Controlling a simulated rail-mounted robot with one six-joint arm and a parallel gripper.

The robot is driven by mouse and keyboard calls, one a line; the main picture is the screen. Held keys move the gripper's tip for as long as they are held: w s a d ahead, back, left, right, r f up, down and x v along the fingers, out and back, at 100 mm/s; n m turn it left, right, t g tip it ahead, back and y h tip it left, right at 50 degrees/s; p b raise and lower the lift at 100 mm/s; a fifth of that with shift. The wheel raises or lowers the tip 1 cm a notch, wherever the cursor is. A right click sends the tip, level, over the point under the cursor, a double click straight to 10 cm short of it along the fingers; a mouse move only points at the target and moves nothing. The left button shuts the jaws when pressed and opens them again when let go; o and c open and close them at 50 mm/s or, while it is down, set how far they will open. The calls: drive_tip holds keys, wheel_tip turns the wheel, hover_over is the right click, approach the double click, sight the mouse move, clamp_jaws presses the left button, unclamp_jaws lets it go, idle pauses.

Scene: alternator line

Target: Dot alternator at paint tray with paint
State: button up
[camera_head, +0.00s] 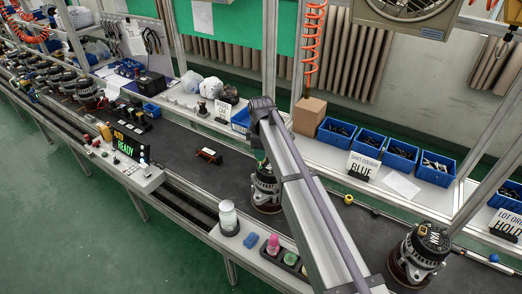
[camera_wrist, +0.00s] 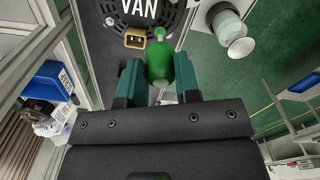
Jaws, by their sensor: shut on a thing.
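My gripper (camera_wrist: 158,80) is shut on a green paint bottle (camera_wrist: 160,62) in the wrist view. The bottle's narrow tip points towards the black top of an alternator (camera_wrist: 110,22), beside a brown connector; I cannot tell whether it touches. The top bears a label reading "VAN".
A sign (camera_head: 362,167) reads "BLUE" by the blue bins (camera_head: 400,156). Another alternator (camera_head: 418,255) stands at right on the belt. A small dark part (camera_head: 209,155) lies on the belt.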

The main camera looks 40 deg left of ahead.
drive_tip(key=shift+r, duration=0.1)
wheel_tip(320, 180, up, 5)
drive_tip(key=p, duration=0.5)
drive_tip(key=shift+f, duration=0.2)
